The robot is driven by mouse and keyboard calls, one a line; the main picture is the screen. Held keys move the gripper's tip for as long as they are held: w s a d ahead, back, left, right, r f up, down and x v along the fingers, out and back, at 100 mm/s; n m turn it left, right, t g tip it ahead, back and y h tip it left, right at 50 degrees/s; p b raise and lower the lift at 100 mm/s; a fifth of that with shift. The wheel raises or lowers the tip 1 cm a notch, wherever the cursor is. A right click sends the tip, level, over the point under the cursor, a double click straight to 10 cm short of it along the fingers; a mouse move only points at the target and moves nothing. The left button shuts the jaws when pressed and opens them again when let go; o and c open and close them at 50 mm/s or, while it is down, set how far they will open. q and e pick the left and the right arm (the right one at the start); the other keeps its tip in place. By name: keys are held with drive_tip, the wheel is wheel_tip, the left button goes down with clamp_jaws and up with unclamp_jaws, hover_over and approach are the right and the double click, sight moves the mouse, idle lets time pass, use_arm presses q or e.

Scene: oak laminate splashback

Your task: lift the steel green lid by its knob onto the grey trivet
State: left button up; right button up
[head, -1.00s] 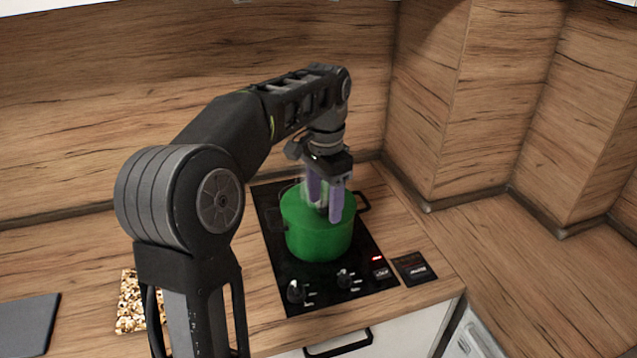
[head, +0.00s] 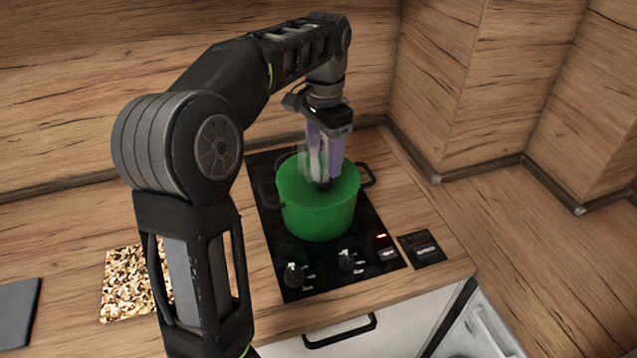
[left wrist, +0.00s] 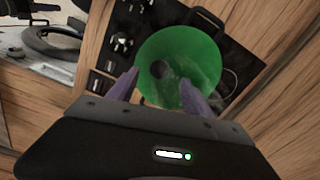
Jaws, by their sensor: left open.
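The green lid (head: 343,186) sits on a green pot (head: 318,218) on the black hob. Its dark round knob (left wrist: 160,69) shows near the lid's middle in the left wrist view. My left gripper (head: 325,182) is open above the lid, purple fingers pointing down. In the left wrist view the fingertips lie either side of the knob's line, and the knob is not clamped. The head view does not show clearly how close they are to it. A flat dark grey slab (head: 16,312), likely the grey trivet, lies at the left edge, partly cut off. My right gripper is not in view.
The black hob (head: 290,258) has knobs at its front. Pale steam (head: 304,160) rises by the fingers. A speckled board (head: 128,285) lies on the counter, partly behind my left arm. Wooden walls stand behind and to the right.

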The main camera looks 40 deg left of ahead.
sight(325, 179)
use_arm(q)
drive_tip(key=shift+f, duration=0.2)
drive_tip(key=shift+f+b, duration=0.3)
drive_tip(key=shift+f, duration=0.4)
drive_tip(key=shift+w+f+p, duration=0.1)
drive_tip(key=shift+f+p, duration=0.45)
drive_tip(key=shift+f, duration=1.4)
clamp_jaws()
